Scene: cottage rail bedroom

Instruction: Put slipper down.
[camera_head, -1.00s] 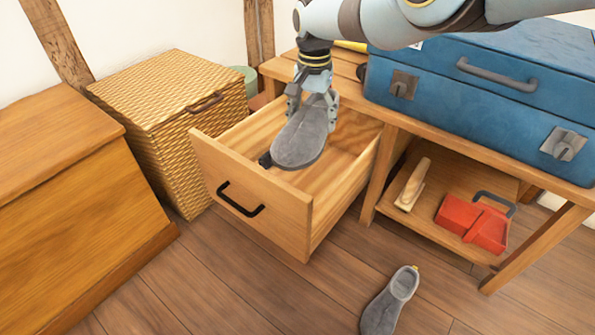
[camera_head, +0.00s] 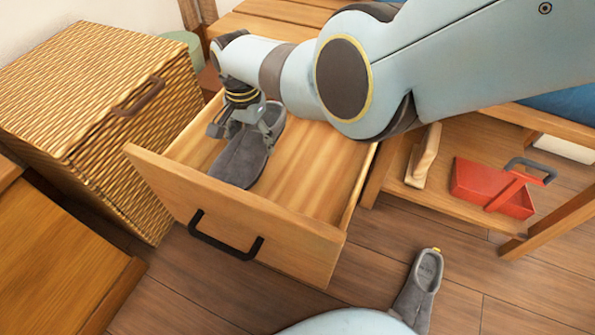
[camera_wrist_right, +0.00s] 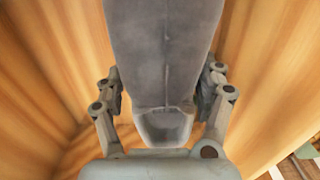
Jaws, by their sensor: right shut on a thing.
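A grey slipper (camera_head: 243,155) is inside the open wooden drawer (camera_head: 310,170), toward its left side. My right gripper (camera_head: 245,122) is shut on this slipper, with its fingers on either side. In the right wrist view the slipper (camera_wrist_right: 165,60) lies between the two fingers (camera_wrist_right: 165,95), with wood around it. Whether its sole touches the drawer bottom I cannot tell. A second grey slipper (camera_head: 419,285) lies on the floor to the right of the drawer, its lower end partly hidden by my own body. My left gripper is not in view.
A wicker hamper (camera_head: 110,120) stands left of the drawer, and a wooden chest (camera_head: 60,260) is at the lower left. A red dustpan (camera_head: 480,188) and a wooden brush (camera_head: 424,157) lie on the low shelf at right. The drawer's right part is empty.

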